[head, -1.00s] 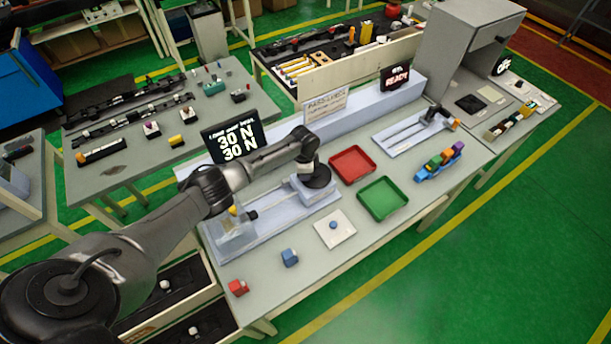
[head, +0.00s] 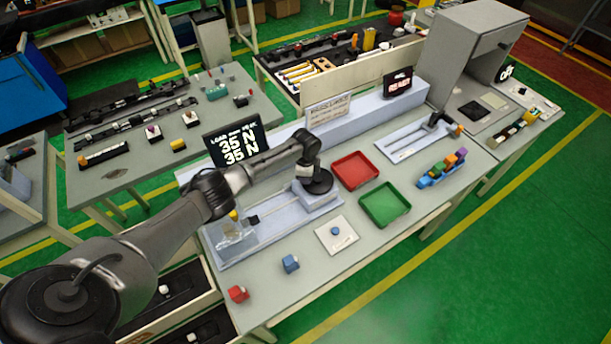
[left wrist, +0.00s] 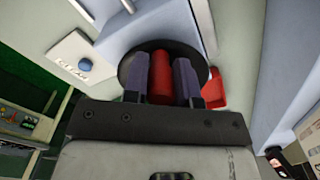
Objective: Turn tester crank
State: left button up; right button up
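The pull tester (head: 275,213) lies along the front bench, with a clear-sided box at its left end and a crank wheel (head: 318,184) at its right end. My left gripper (head: 313,170) is over the wheel, pointing down. In the left wrist view its two dark fingers (left wrist: 161,84) stand on both sides of the red crank handle (left wrist: 160,72), closed against it. The black wheel (left wrist: 132,66) shows behind. The load display (head: 236,144) reads 35 N on both lines. My right gripper is in neither view.
A red tray (head: 354,171) and a green tray (head: 385,204) lie right of the tester. A sign (head: 328,110) stands behind.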

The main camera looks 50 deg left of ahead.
pick_arm(q)
jog(key=o, duration=0.4)
notch_tip(320, 180, up, 14)
jog(key=shift+f, duration=0.1)
dwell(0.6)
dwell(0.5)
